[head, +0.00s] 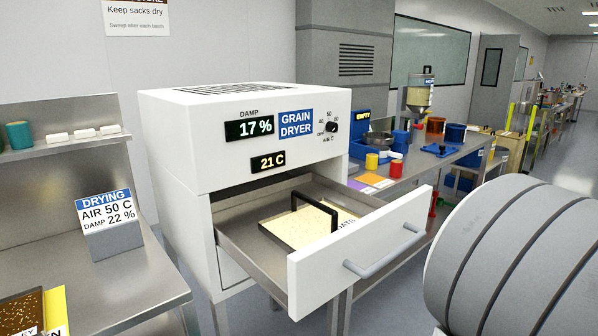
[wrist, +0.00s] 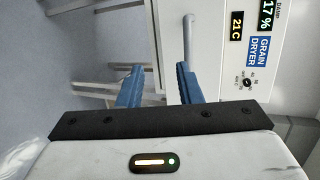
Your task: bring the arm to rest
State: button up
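My gripper (wrist: 159,78) shows in the wrist view with its two blue fingers spread apart. I see nothing held between them. The white grain dryer (wrist: 255,25) lies beyond the fingers, turned sideways in that view. A grey bar handle (wrist: 160,35) shows past the fingertips and appears apart from them. In the head view, a large grey rounded link of my arm fills the lower right, and the gripper itself is out of sight there.
The grain dryer (head: 180,130) has its drawer (head: 365,245) pulled out, with a black-handled tray (head: 300,225) of pale grain inside. A steel bench (head: 130,290) stands left, and a cluttered bench (head: 420,165) behind right. Floor is clear at far right.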

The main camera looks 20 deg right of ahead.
jog(key=w+a+n+g+h+p, duration=0.2)
jog(key=a+n+g+p, duration=0.1)
jog(key=a, duration=0.6)
jog(key=w+a+n+g+h+p, duration=0.2)
jog(key=a+n, duration=0.3)
jog(key=a, duration=0.3)
jog(key=w+a+r+n+g+h+p, duration=0.1)
jog(key=w+a+n+g+h+p, duration=0.1)
jog(key=a, duration=0.7)
jog(key=w+n+g+p, duration=0.1)
jog(key=n+g+p, duration=0.1)
jog(key=n+p, duration=0.1)
jog(key=shift+w+a+g+h, duration=0.3)
jog(key=shift+g, duration=0.1)
